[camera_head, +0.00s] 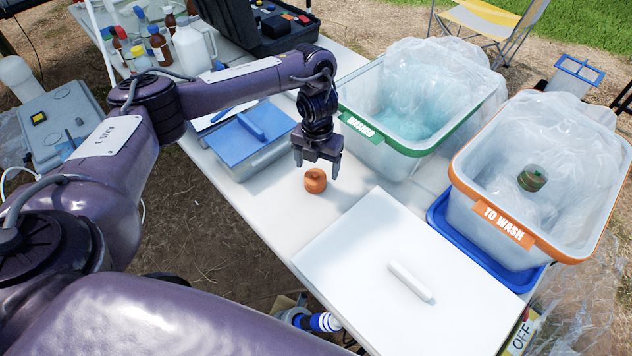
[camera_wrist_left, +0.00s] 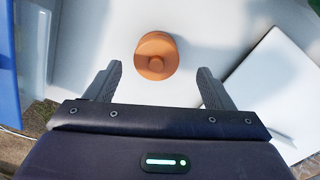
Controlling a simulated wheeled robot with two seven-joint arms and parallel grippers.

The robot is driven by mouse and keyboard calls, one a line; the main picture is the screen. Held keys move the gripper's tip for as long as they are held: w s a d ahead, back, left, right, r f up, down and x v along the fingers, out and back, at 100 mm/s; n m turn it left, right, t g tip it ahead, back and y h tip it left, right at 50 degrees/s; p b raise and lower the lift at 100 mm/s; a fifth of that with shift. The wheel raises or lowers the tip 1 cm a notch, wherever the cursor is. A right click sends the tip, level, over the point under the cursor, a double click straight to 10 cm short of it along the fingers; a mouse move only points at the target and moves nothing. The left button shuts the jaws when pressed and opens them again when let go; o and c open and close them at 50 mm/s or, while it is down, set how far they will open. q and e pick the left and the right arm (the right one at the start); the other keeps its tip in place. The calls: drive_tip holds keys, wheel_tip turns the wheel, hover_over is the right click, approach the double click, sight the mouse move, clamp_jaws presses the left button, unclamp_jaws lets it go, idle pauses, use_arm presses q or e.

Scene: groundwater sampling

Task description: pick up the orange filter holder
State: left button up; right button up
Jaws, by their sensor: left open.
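The orange filter holder (camera_head: 315,181) is a small round piece standing on the white table. In the left wrist view the filter holder (camera_wrist_left: 156,56) lies ahead of the fingertips, roughly midway between them. My left gripper (camera_head: 317,168) is above and just behind the holder in the head view, with its fingers pointing down. Its two fingers stand wide apart in the left wrist view (camera_wrist_left: 160,78), with nothing between them. My right gripper is in neither view.
A blue-lidded box (camera_head: 243,140) stands left of the holder, and a white board (camera_head: 370,285) with a white stick (camera_head: 410,281) lies to the right. The WASHED bin (camera_head: 372,158) and TO WASH bin (camera_head: 470,222) stand farther right. Bottles (camera_head: 160,45) and a black case (camera_head: 255,40) are behind.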

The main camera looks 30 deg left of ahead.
sight(315, 176)
use_arm(q)
drive_tip(key=f, duration=0.1)
drive_tip(key=f+b, duration=0.1)
drive_tip(key=f, duration=0.3)
drive_tip(key=shift+a+b, duration=0.25)
drive_tip(key=shift+b, duration=0.1)
drive_tip(key=shift+s, duration=0.1)
drive_tip(key=c, duration=1.1)
drive_tip(key=shift+o, duration=0.2)
drive_tip(key=shift+r, duration=0.15)
